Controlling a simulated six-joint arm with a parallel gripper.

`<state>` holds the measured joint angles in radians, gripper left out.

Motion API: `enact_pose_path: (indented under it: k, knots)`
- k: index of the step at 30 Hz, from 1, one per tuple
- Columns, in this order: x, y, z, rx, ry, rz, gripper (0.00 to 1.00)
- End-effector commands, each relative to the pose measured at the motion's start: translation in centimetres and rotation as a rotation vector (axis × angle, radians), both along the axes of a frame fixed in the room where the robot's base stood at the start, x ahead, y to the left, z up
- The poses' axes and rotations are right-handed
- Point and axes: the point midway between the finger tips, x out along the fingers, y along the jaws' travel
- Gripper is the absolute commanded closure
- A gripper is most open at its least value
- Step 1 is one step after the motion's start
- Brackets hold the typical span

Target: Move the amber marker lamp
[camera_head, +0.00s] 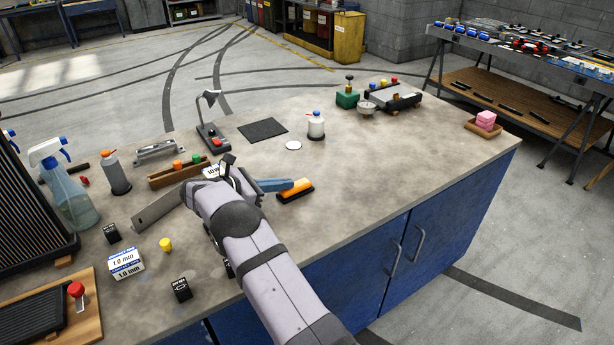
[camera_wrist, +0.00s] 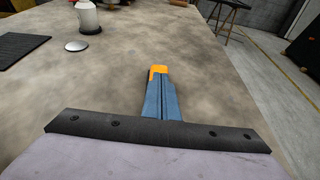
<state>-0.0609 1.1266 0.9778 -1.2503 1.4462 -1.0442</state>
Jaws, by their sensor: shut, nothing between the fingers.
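The amber marker lamp (camera_head: 296,189) is a long orange lens on a black base. It lies on the bench top, right of the middle of the bench's near part. In the wrist view only an orange end of the lamp (camera_wrist: 154,70) shows past my fingers, which hide the rest. My gripper (camera_head: 288,183) has blue fingers that are shut together and empty. Their tips are right beside or just above the lamp; I cannot tell whether they touch it. My gripper also shows in the wrist view (camera_wrist: 159,80), pointing at the lamp.
The bench is bare to the lamp's right.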

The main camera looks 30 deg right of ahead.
Motion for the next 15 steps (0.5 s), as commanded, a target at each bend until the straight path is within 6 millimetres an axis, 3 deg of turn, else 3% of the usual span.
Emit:
enact_pose_path:
  k: [1,6,15]
  knots:
    - [-0.1,2.0,-1.3,0.018,0.014,0.007,1.00]
    - [-0.1,5.3,-1.2,0.017,0.012,0.004,1.00]
    - [-0.2,6.0,-1.1,0.018,0.013,0.002,1.00]
